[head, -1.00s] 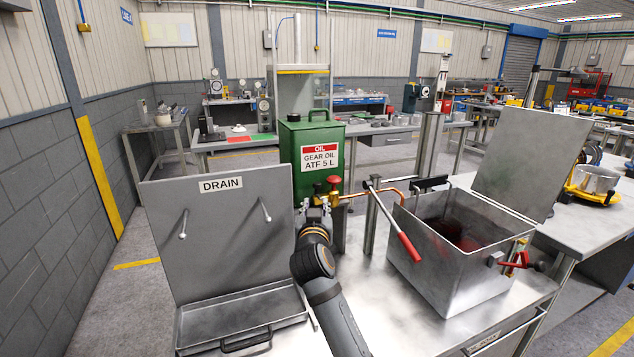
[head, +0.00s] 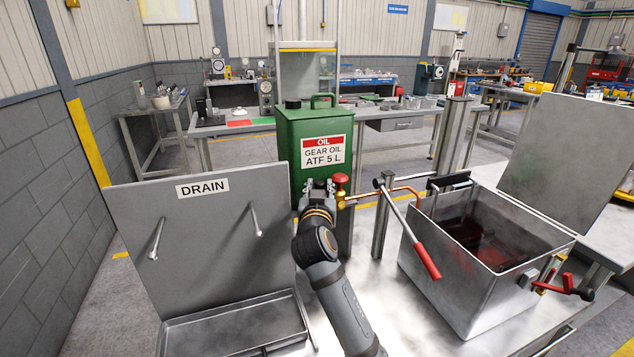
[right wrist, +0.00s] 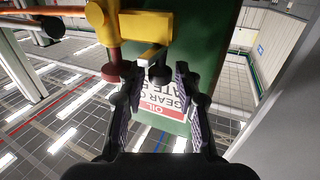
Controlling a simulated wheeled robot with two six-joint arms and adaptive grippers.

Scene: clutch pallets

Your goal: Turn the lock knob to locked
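A brass valve block (head: 343,201) with a round red knob (head: 341,179) stands in front of the green oil can (head: 312,151). In the right wrist view the yellow valve block (right wrist: 148,26) shows at the top, with the red knob (right wrist: 113,72) outside the fingers. A small dark knob (right wrist: 160,74) sticks out of the block toward the space between the fingers. I cannot tell which knob is the lock knob. My right gripper (head: 318,186) is open and empty, just left of the valve. Its fingers also show in the wrist view (right wrist: 158,92). My left gripper is out of view.
A lever with a red grip (head: 427,262) slants beside the valve, near the open metal tank (head: 480,280). A red handle (head: 562,284) juts from the tank's right side. The DRAIN panel (head: 202,225) and tray (head: 235,330) stand left of my arm.

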